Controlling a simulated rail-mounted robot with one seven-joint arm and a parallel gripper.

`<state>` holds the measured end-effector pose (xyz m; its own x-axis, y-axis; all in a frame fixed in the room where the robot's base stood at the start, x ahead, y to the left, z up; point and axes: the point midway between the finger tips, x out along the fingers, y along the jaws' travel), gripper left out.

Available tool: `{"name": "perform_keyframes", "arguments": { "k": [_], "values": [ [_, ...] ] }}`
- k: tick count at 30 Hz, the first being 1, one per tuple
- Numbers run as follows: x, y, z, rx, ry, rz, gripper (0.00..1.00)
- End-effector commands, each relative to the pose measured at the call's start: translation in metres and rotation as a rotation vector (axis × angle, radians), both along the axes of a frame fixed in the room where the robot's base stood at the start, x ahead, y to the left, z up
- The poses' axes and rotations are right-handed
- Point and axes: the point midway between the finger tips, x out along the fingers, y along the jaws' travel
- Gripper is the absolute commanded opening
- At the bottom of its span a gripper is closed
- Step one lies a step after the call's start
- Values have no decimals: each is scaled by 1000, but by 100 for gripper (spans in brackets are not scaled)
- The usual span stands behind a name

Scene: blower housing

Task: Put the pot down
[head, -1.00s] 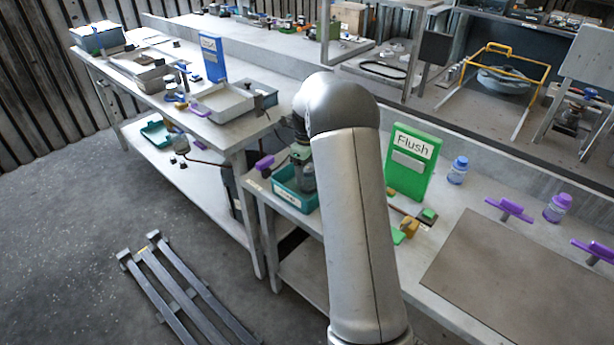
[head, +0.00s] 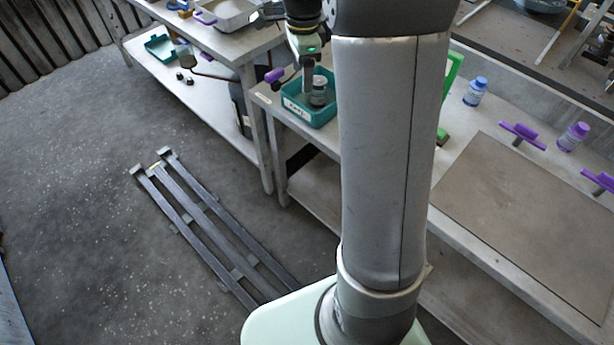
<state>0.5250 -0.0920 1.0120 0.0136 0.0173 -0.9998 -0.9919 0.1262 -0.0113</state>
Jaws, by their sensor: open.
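A small grey pot (head: 319,93) with a pale label stands upright inside a teal tray (head: 309,117), which has a white label on its front. The tray sits on the near bench by its left end. My gripper (head: 309,84) points down over the tray, with a finger beside the pot on its left. The jaws are open. The other finger is not clear, and I cannot tell whether a finger still touches the pot. My arm crosses the middle of the view and hides the bench to the right of the tray.
A purple-handled tool (head: 275,75) lies left of the tray. A green sign (head: 449,84) is partly hidden behind my arm. Blue (head: 475,92) and purple (head: 573,137) bottles stand on the right. A grey mat (head: 530,210) is bare. A metal rack (head: 205,225) lies on the floor.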

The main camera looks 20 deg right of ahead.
Motion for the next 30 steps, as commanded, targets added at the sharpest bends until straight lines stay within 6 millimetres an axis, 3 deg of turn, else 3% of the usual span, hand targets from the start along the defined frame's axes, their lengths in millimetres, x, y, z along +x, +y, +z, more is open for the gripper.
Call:
{"name": "perform_keyframes", "arguments": {
  "k": [1, 6, 9, 12, 15, 18, 30],
  "values": [
    [-32, 21, 6, -1, -9, 195, 66],
    [-137, 72, -3, -13, -29, 897, 66],
    [-192, 90, -17, -23, -35, 1243, 66],
    [-232, 99, -32, -32, -38, 1500, 66],
    [-256, 103, -42, -37, -37, 1657, 66],
    [-265, 104, -47, -39, -36, 1724, 66],
    [-266, 104, -45, -38, -35, 1731, 66]
  ]
}}
